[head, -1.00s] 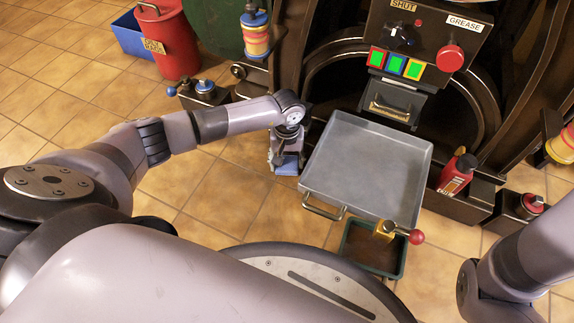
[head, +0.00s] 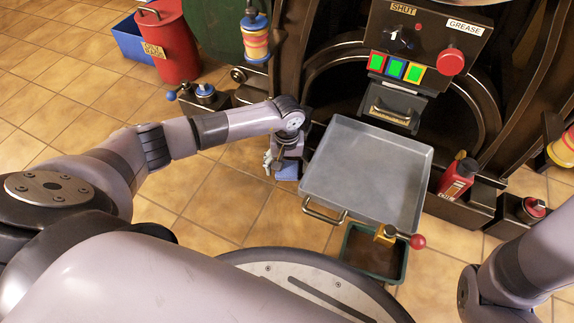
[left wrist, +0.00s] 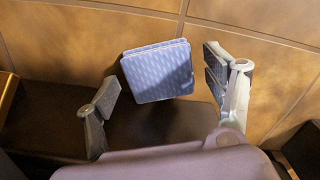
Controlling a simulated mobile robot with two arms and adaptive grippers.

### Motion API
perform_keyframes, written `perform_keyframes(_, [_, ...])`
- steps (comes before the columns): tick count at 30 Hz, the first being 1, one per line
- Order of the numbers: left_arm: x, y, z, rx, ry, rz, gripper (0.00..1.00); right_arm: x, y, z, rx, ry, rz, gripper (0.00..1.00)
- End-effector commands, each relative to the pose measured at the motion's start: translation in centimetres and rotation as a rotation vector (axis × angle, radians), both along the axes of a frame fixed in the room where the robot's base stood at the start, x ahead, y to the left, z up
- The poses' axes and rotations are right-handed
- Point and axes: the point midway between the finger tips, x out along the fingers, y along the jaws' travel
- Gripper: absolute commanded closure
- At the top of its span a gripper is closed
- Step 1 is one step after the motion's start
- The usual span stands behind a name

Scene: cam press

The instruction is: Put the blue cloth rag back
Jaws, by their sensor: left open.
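The blue cloth rag (head: 287,172) is a folded, patterned square pad, low beside the left edge of the grey tray. It also shows in the left wrist view (left wrist: 158,70), lying flat and slightly turned. My left gripper (head: 279,162) is just above the rag in the head view. In the left wrist view my left gripper (left wrist: 162,85) is open, with one finger on each side of the rag's near part and nothing held. I cannot tell whether a finger touches the rag, or what it rests on. My right gripper is out of view.
The grey tray (head: 368,172) juts out right of the left gripper. A green-rimmed bin (head: 375,252) stands below it. The black machine has a button panel (head: 397,67). A red bottle (head: 457,178) and red can (head: 168,45) stand nearby. Tiled floor is open at left.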

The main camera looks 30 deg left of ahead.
Motion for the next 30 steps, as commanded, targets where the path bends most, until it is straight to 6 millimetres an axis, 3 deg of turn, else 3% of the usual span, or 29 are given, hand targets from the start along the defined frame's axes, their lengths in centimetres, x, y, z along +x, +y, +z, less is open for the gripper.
perform_keyframes(5, [0.1, 0.0, 1.9, 0.000, -0.002, -0.001, 0.24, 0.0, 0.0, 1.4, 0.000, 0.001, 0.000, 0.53])
perform_keyframes(12, [0.1, 0.0, 7.3, 0.001, -0.002, -0.001, 0.24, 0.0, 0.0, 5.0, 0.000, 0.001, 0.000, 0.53])
perform_keyframes(18, [0.1, 0.0, 10.8, 0.001, -0.002, 0.000, 0.24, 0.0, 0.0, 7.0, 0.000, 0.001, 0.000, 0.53])
perform_keyframes(24, [0.0, 0.0, 12.2, 0.000, 0.000, -0.001, 0.24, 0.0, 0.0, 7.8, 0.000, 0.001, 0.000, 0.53])
perform_keyframes(30, [0.0, 0.0, 12.3, 0.000, 0.000, 0.000, 0.24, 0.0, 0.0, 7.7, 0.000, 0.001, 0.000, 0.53])
